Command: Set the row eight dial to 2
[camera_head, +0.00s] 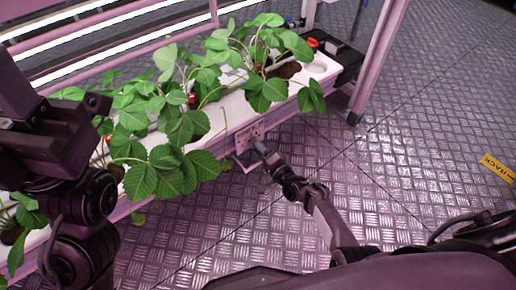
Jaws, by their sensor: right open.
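A small pale panel (247,136) with dark marks is on the front face of the white planting trough (318,68). The row eight dial cannot be made out clearly; the panel is small and partly behind my right gripper. My right gripper (259,146) is open at the lower right of the panel, with its fingertips close to it. I cannot tell whether they touch anything. My left arm stands at the left, in front of the trough, and its gripper cannot be made out.
Strawberry plants (180,125) with a few red berries overhang the trough's front edge. A pink rack post (378,60) stands at the trough's right end, beside a dark box (342,58). The metal tread floor (420,130) is clear, with a yellow label (497,167) at the right.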

